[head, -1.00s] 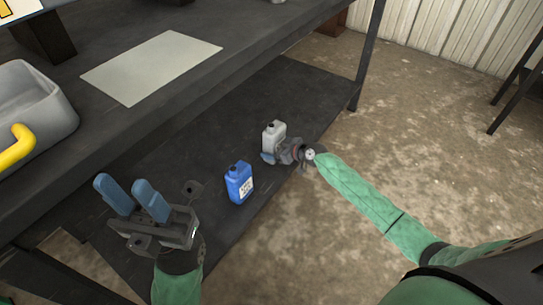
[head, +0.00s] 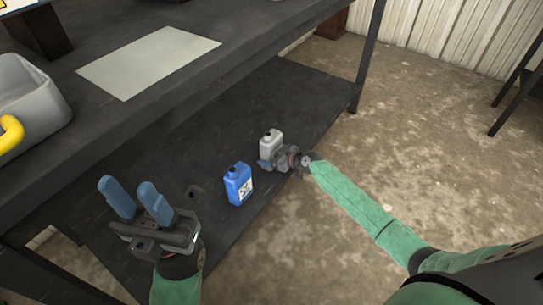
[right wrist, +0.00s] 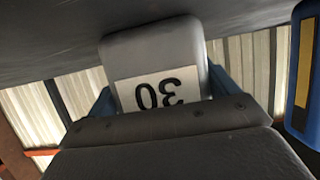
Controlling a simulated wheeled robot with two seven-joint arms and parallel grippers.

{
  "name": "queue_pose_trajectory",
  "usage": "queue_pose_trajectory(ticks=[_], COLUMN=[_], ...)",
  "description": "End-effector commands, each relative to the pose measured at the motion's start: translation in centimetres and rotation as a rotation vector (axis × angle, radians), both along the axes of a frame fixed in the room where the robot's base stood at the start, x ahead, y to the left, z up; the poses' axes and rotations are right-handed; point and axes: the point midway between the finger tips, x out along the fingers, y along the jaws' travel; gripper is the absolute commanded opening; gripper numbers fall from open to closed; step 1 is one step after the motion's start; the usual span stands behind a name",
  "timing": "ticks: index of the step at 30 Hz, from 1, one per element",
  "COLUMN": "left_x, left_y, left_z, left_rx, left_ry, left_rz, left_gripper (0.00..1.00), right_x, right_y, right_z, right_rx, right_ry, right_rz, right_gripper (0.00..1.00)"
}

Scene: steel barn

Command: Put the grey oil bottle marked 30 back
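In the right wrist view the grey bottle (right wrist: 152,50) shows a white label with 30, upside down in the picture. My right gripper (head: 270,160) has its blue fingers on both sides of this bottle and is shut on it. I cannot tell whether the bottle's base touches the shelf. My left gripper (head: 134,200) is open and empty, in front of the shelves at the left.
A blue bottle (head: 237,183) with a white label stands on the lower shelf (head: 305,90), left of the grey one. The upper shelf (head: 235,30) overhangs the back. It carries a pale sheet (head: 150,62) and a grey container (head: 35,105) with a yellow handle. A post (head: 368,55) stands at the right.

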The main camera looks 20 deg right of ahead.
Motion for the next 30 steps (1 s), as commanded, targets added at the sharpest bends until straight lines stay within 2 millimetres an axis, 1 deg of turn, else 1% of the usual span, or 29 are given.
queue_pose_trajectory(ticks=[1,2,11,13,17,24,30], left_x=[0.0,0.0,0.0,0.0,0.0,-0.1,-0.1], left_y=[0.0,0.0,0.0,0.1,0.2,0.4,0.4], left_z=[0.0,0.0,0.4,0.4,0.8,1.5,1.8], left_rx=[0.000,-0.001,-0.009,-0.014,-0.021,-0.034,-0.036], left_ry=[0.000,0.000,0.000,-0.001,-0.003,-0.005,-0.007], left_rz=[0.000,0.001,0.001,0.000,-0.001,-0.004,-0.003], left_gripper=[0.36,0.36,0.36,0.36,0.36,0.36,0.36], right_x=[0.0,0.0,0.0,-0.5,-1.8,-5.3,-7.5], right_y=[0.0,0.0,0.0,-0.4,-1.5,-4.2,-5.9], right_z=[0.0,0.0,0.2,0.3,1.1,2.9,4.0], right_rx=[0.000,0.000,0.000,-0.001,-0.002,-0.003,-0.001], right_ry=[0.000,0.000,0.000,0.001,0.001,0.000,0.002], right_rz=[0.000,0.000,0.000,-0.001,-0.001,0.001,0.000], right_gripper=[0.96,1.00,1.00,1.00,1.00,1.00,1.00])
